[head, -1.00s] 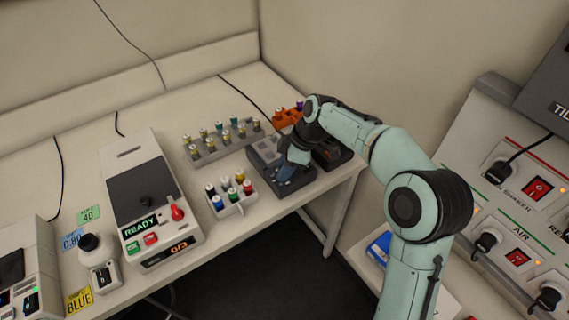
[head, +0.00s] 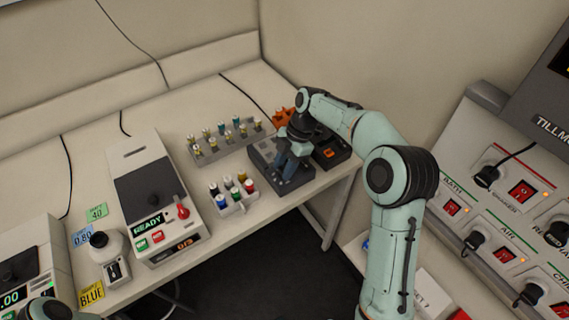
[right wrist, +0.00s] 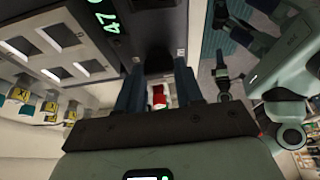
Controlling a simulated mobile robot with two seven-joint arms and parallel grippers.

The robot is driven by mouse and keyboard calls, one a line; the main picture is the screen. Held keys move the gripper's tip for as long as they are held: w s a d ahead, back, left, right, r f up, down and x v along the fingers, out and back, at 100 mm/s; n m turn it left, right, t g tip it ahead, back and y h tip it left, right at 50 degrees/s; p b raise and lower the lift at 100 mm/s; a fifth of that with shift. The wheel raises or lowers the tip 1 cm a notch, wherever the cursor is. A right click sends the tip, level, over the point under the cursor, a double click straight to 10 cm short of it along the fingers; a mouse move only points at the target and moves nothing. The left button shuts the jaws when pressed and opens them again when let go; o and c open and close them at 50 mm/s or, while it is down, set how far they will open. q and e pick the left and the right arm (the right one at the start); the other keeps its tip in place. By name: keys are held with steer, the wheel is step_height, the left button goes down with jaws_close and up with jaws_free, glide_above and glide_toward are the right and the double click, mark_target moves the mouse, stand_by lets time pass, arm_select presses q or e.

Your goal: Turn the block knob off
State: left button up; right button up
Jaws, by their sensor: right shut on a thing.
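The dark grey heating block (head: 262,158) stands on the bench in the middle of the head view. My right gripper (head: 286,178) points down at its front right part, with its fingers shut. In the right wrist view the two dark fingers (right wrist: 157,80) reach to the block's dark face (right wrist: 160,18), near a green display (right wrist: 105,17) that seems to read 47 C. A small red and white thing (right wrist: 160,97) shows in the gap between the fingers. My left gripper is not in view.
A vial rack (head: 215,150) stands behind, and a white holder with coloured caps (head: 238,207) stands left of the block. A dark unit with an orange part (head: 331,152) is close on the right. A READY machine (head: 150,190) is farther left. A switch panel (head: 500,215) fills the right.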

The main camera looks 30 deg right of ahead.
stand_by(0.4)
steer(key=o, duration=1)
steer(key=shift+o, duration=0.2)
steer(key=shift+r, duration=0.1)
arm_select(q)
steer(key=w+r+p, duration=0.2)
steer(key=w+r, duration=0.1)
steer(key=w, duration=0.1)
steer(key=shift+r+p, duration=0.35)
steer(key=shift+p, duration=0.05)
arm_select(e)
steer(key=v, duration=1.3)
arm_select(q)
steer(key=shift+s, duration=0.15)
